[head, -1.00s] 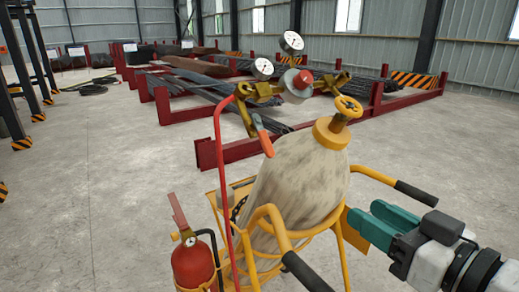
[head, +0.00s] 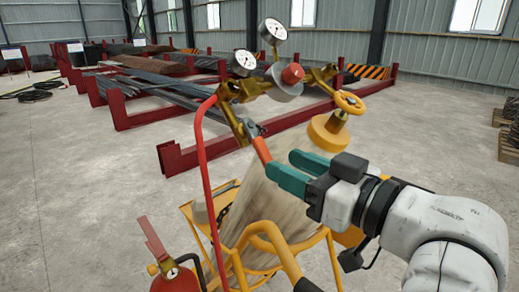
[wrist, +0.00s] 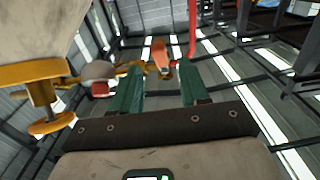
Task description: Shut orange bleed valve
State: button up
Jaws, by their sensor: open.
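The orange bleed valve lever (head: 261,149) hangs slantwise below the brass regulator (head: 240,92), pointing down and to the right. In the wrist view its orange handle (wrist: 159,54) lies ahead, between the lines of the two fingers. My gripper (head: 281,164) is open, its teal fingers pointing at the lever from the right. In the head view one fingertip is close to the lever's lower end; I cannot tell whether they touch. In the wrist view my gripper (wrist: 160,70) has nothing between its fingers.
The pale cylinder (head: 267,205) stands in a yellow cart (head: 265,226) beneath my gripper. A yellow handwheel (head: 349,102), two gauges and a red hose (head: 199,165) are close by. A red extinguisher (head: 175,278) stands lower left. Open concrete floor lies around.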

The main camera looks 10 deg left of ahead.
aim_at(266, 155)
jog(key=x, duration=0.6)
jog(key=shift+w+a+p, duration=0.2)
jog(key=shift+a+p, duration=0.05)
jog(key=shift+p, duration=0.05)
jog(key=shift+c, duration=0.3)
grip_shut()
